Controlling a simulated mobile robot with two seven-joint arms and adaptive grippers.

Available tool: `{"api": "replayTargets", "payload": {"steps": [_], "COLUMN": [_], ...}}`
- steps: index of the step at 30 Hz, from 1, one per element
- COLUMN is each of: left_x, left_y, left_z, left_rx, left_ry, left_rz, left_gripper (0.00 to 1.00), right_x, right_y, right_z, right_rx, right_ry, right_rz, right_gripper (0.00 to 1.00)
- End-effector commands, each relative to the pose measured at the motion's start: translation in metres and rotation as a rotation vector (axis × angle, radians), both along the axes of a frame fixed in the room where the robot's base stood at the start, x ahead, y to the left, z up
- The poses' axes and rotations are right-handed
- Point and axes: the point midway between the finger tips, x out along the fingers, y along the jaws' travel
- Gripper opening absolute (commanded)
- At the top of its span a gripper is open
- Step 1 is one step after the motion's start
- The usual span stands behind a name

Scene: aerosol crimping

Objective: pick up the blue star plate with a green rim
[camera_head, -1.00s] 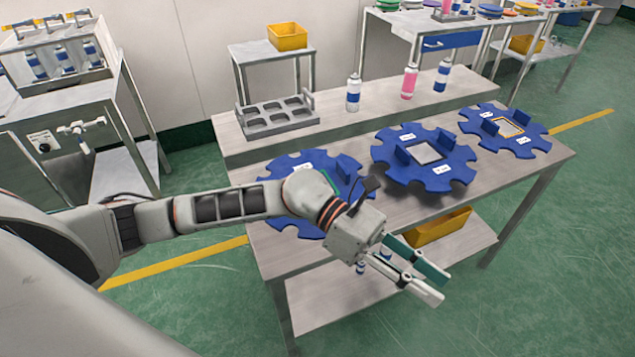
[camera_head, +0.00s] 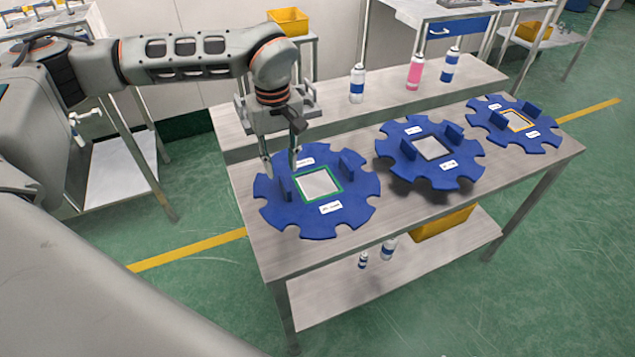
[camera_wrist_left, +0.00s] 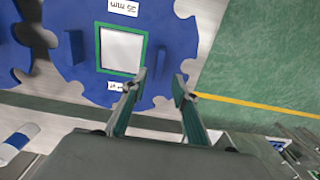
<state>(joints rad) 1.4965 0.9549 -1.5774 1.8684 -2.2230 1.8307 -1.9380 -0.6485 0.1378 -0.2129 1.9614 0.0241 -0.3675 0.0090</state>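The blue star plate with a green rim (camera_head: 350,206) lies flat on the table at the left of three star plates. A green frame surrounds the pale square at its middle, and two upright blue tabs stand on it. My left gripper (camera_head: 281,165) is over the plate's back left part, fingers pointing down, open and empty. In the left wrist view the plate (camera_wrist_left: 174,40) lies beyond the open fingers (camera_wrist_left: 160,84), with the green frame just left of them. I cannot tell whether the fingertips touch the plate. My right gripper is not in view.
White-blue cans (camera_head: 357,84) and a pink can (camera_head: 415,72) stand on the raised back shelf. A yellow bin (camera_head: 445,222) is below.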

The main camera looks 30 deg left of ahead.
Motion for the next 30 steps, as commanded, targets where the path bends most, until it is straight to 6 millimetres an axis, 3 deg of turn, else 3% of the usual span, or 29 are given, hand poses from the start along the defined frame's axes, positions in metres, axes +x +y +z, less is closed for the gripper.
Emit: {"api": "replayTargets", "payload": {"steps": [15,24,25,28,30], "left_x": [-0.002,-0.001,-0.001,-0.002,-0.001], "left_y": [-0.006,-0.005,-0.005,-0.005,-0.005], "left_z": [-0.063,-0.068,-0.068,-0.068,-0.068], "left_rx": [-0.004,-0.004,-0.004,-0.004,-0.004], "left_ry": [0.003,0.000,0.000,0.000,0.001], "left_rz": [-0.001,0.000,0.000,0.000,0.000], "left_gripper": [0.28,0.28,0.26,0.00,0.00], "right_x": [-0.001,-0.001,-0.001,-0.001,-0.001], "right_y": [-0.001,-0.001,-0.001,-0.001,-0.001], "right_z": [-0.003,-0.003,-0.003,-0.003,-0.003], "right_rx": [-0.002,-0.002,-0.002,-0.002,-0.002], "right_ry": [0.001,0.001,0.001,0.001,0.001], "right_rz": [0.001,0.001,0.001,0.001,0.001], "right_gripper": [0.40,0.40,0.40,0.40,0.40]}}
